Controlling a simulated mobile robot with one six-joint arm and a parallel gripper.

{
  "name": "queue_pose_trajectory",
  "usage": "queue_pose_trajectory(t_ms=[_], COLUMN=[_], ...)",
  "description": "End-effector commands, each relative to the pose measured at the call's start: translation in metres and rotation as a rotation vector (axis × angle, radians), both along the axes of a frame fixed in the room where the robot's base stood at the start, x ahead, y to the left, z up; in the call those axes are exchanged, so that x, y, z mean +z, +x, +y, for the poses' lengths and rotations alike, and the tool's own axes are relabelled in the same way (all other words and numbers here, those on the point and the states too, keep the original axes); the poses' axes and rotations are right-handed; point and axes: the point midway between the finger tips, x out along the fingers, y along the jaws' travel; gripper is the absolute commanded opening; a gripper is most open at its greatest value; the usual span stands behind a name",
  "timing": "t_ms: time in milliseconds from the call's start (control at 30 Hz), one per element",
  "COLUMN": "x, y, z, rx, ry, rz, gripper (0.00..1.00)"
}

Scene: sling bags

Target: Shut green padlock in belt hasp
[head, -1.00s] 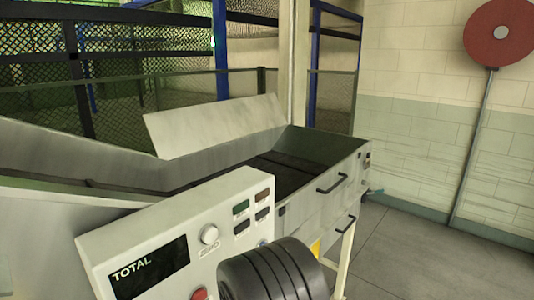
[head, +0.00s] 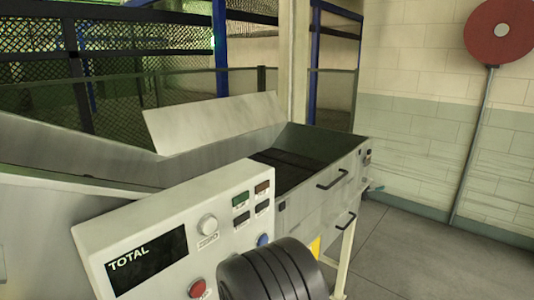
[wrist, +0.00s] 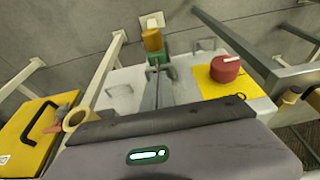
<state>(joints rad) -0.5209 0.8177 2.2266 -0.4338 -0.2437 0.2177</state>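A small green piece that looks like the green padlock (wrist: 166,58) is at the upper middle of the wrist view. A yellow-orange cylinder (wrist: 152,40) is right above it. The thin grey fingers of my gripper (wrist: 156,72) run up to the green piece and sit close together, overlapping its lower edge. I cannot tell whether they hold it or only touch it. The hasp cannot be made out, nor whether the shackle is open. Neither padlock nor fingertips show in the head view.
A red knob (wrist: 226,68) on a yellow plate (wrist: 207,84) is right of the fingers. A yellow case (wrist: 28,135) is at the left. The head view shows a "TOTAL" control panel (head: 224,255), a conveyor trough (head: 325,180) and clear floor (head: 420,250) at right.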

Motion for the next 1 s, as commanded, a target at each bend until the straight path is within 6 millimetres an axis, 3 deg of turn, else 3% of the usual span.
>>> queue_pose_trajectory(t_ms=[233,800,1000], x=[0.001,0.066,0.068], y=[0.0,0.0,0.0], z=[0.0,0.0,0.0], rx=[0.0,0.0,0.0], ry=[0.0,0.0,0.0], rz=[0.0,0.0,0.0], gripper=[0.0,0.0,0.0])
